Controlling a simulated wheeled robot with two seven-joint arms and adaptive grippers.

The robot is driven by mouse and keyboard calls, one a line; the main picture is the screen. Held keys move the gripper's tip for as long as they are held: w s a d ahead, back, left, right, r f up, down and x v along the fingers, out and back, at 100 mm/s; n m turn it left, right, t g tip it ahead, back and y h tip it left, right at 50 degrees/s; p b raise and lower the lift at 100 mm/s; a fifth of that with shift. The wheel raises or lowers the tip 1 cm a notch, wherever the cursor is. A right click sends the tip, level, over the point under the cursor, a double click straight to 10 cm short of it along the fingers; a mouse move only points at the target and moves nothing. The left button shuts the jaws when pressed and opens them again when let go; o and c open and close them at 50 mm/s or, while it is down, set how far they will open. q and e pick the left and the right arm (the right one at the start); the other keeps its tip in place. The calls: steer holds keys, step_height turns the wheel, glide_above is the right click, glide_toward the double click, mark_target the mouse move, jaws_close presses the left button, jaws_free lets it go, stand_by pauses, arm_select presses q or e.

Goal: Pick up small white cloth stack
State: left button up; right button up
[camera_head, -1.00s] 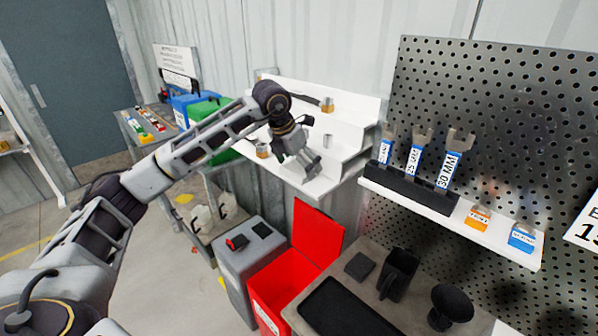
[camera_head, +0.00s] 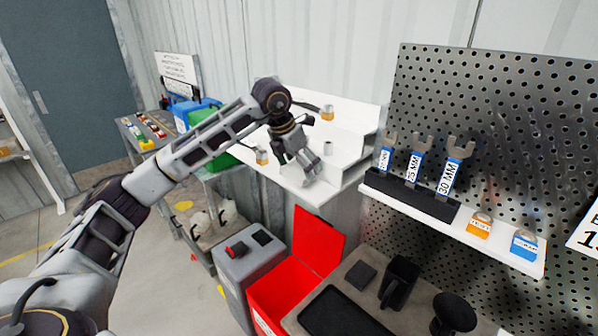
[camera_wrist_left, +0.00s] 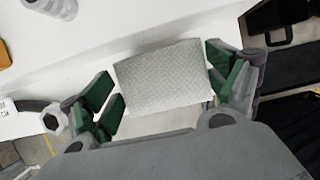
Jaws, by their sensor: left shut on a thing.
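The small white cloth stack (camera_wrist_left: 163,77) is a pale, textured block in the middle of the left wrist view. My left gripper (camera_wrist_left: 165,92) has its green-padded fingers on both sides of the stack and is shut on it. In the head view my left gripper (camera_head: 311,172) is over the front edge of the white stepped shelf (camera_head: 345,147); the cloth is hard to make out there. Whether the stack still touches the shelf I cannot tell. My right gripper is not in view.
Small metal and orange-banded parts (camera_head: 327,112) stand on the shelf steps. A pegboard ledge (camera_head: 505,243) with labelled wrenches and padlocks is at right. Below are an open red bin (camera_head: 275,292), a grey box (camera_head: 247,262) and a bench with a black tray (camera_head: 340,315).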

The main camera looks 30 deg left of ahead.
mark_target(299, 169)
arm_select(q)
steer(key=shift+r+b, duration=0.3)
steer(key=shift+r, duration=3.7)
steer(key=shift+s+f, duration=0.1)
